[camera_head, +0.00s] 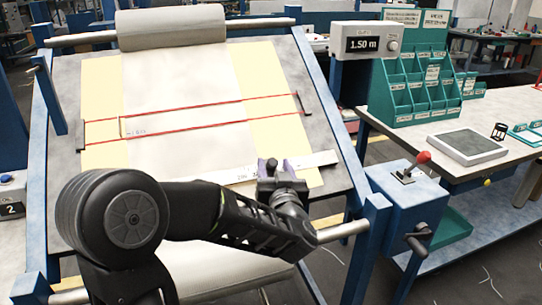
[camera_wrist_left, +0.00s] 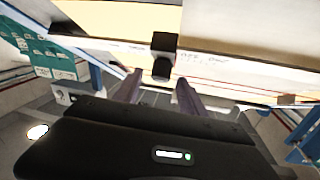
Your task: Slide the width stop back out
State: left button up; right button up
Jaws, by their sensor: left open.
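The width stop is a small black block with a rounded knob (camera_wrist_left: 162,48). It sits on the pale ruler strip in the left wrist view. The ruler (camera_head: 318,160) crosses the lower part of the tilted loom board in the head view. My left gripper (camera_head: 276,165) is over the ruler's right half, its purple fingers pointing at the board. In the left wrist view my left gripper (camera_wrist_left: 160,90) is open, with the stop's knob in line with the gap, just past the fingertips. Contact cannot be told. The stop is mostly hidden by my gripper in the head view. My right gripper is out of view.
Pale cloth (camera_head: 185,85) runs down the board, crossed by a red-edged band (camera_head: 200,120). A display reading 1.50 m (camera_head: 365,44) stands at upper right. A blue box with a red-knobbed lever (camera_head: 422,158) and a crank stands right of the board.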

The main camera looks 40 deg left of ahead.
aim_at(272, 159)
pick_arm(q)
jog(key=x, duration=0.5)
jog(key=shift+w+a+p, duration=0.15)
jog(key=shift+p, duration=0.15)
grip_shut()
jog(key=shift+f, duration=0.1)
dwell(1.0)
